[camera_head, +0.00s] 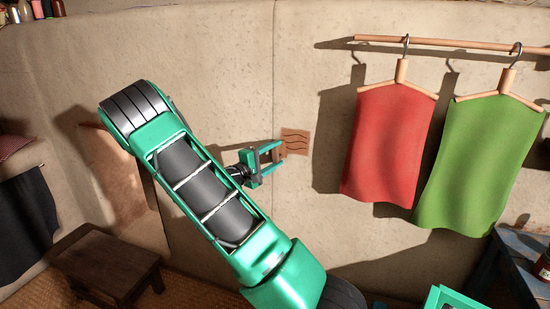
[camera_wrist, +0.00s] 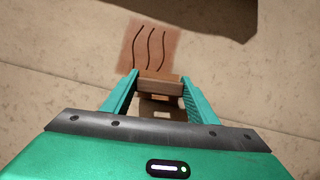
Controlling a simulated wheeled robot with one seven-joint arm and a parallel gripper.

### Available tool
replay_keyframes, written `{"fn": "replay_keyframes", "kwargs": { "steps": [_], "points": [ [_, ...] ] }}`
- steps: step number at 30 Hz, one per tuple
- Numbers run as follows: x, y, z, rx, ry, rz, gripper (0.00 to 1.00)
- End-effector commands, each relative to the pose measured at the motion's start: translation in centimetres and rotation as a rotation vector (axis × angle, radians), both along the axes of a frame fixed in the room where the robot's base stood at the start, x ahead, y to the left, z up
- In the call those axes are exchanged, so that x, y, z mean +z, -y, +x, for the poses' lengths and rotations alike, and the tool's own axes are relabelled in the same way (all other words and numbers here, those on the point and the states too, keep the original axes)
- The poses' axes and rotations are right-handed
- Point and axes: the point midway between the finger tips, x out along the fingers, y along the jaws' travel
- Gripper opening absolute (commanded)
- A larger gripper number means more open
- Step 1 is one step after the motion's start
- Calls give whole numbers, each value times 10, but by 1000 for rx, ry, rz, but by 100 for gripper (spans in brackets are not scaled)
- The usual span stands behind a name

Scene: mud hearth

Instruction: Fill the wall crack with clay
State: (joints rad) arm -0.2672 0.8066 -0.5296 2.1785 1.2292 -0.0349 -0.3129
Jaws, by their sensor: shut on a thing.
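The wall crack shows as a reddish-brown patch (camera_head: 296,141) with several dark wavy lines on the beige wall. It also shows at the top of the wrist view (camera_wrist: 150,45). My gripper (camera_head: 279,155) is shut on a small brown block (camera_wrist: 160,83), which looks like the clay. The block is between the fingertips, at the patch's near edge in the wrist view. I cannot tell whether it touches the wall. The gripper covers part of the patch's edge.
A red cloth (camera_head: 388,145) and a green cloth (camera_head: 478,160) hang from a wooden rail (camera_head: 450,43) to the right. A wooden stool (camera_head: 105,262) stands lower left. A blue table (camera_head: 525,255) stands lower right. The wall around the patch is clear.

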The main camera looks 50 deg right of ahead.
Motion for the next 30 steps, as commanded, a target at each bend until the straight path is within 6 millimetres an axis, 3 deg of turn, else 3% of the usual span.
{"fn": "replay_keyframes", "kwargs": {
  "steps": [7, 24, 30],
  "points": [
    [0, -4, 1, 6, 3, 1, 32],
    [0, -49, -19, 3, 1, 0, 32],
    [0, -55, -23, 2, 1, -1, 32]
  ]
}}
